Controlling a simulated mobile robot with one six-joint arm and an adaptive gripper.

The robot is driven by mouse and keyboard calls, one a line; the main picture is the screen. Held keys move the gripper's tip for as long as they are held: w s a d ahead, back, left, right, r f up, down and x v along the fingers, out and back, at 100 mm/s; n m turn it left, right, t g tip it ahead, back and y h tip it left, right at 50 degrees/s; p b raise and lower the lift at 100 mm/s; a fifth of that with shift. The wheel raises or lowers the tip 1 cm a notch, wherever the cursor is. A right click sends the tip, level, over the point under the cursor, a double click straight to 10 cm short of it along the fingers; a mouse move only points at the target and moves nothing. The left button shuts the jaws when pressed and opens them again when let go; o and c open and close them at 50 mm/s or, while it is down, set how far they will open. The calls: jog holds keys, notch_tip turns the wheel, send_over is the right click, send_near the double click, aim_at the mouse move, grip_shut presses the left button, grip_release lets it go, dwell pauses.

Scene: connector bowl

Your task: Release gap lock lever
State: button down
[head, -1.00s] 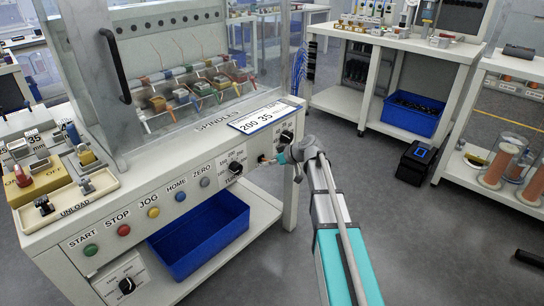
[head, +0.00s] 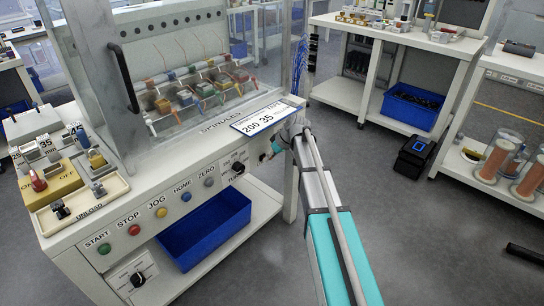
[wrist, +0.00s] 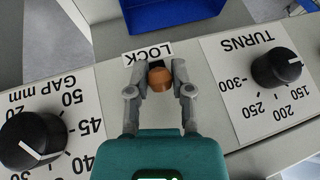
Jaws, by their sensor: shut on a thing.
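The gap lock lever shows in the wrist view as a round copper-coloured knob (wrist: 160,77) just below the LOCK label (wrist: 149,53), which reads upside down there. My gripper (wrist: 160,84) has its two grey fingers closed on either side of the knob, holding it. In the head view my gripper (head: 272,150) is at the right end of the machine's front panel, where my own arm hides most of the lever and the gap dial. The lever's exact angle cannot be told.
The gap dial (wrist: 33,142) is left of my gripper in the wrist view, and the turns dial (wrist: 277,68) is right. A blue bin (head: 205,228) sits on the shelf under the panel. Grey floor (head: 400,250) is open to the right.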

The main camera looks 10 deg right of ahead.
jog(key=shift+w, duration=0.2)
jog(key=shift+c, duration=2.4)
grip_release()
jog(key=shift+s, duration=0.1)
jog(key=shift+s, duration=0.1)
